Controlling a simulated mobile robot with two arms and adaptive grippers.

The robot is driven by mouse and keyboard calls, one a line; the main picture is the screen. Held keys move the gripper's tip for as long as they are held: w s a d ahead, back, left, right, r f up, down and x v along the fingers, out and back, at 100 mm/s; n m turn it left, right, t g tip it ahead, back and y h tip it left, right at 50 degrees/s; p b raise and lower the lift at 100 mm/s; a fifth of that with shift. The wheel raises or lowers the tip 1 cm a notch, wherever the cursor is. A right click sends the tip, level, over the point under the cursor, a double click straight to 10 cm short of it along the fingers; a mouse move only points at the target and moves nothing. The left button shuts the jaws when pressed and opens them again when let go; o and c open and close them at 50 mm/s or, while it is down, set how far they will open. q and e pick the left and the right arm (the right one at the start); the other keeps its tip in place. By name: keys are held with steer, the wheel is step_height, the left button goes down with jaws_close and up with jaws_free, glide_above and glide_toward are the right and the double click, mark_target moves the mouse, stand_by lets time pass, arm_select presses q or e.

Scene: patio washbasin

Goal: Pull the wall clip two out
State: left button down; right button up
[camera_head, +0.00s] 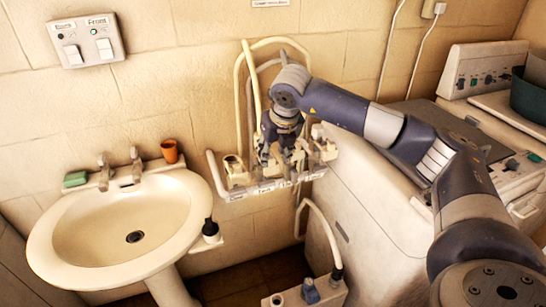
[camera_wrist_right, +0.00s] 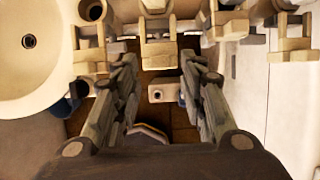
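A rail of several pale wall clips (camera_head: 236,170) is mounted on the tiled wall right of the basin, with small labels on its front edge too blurred to read surely. My right gripper (camera_head: 280,158) is at the middle of this rail and hides the clips behind it. In the right wrist view my right gripper (camera_wrist_right: 156,68) is open and empty-looking. One clip (camera_wrist_right: 158,52) shows between and just beyond its fingertips; I cannot tell whether they touch it. Another clip (camera_wrist_right: 90,50) is to its left. I cannot tell which is clip two. My left gripper is not in view.
A washbasin (camera_head: 60,240) with taps, green soap and an orange cup (camera_head: 169,151) is at left. Pale hoses (camera_head: 240,100) loop above the rail. A white machine (camera_head: 375,215) stands close on the right. A box with a hose (camera_head: 328,293) is below.

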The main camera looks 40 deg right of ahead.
steer(key=v, duration=0.9)
steer(key=shift+s+r, duration=0.25)
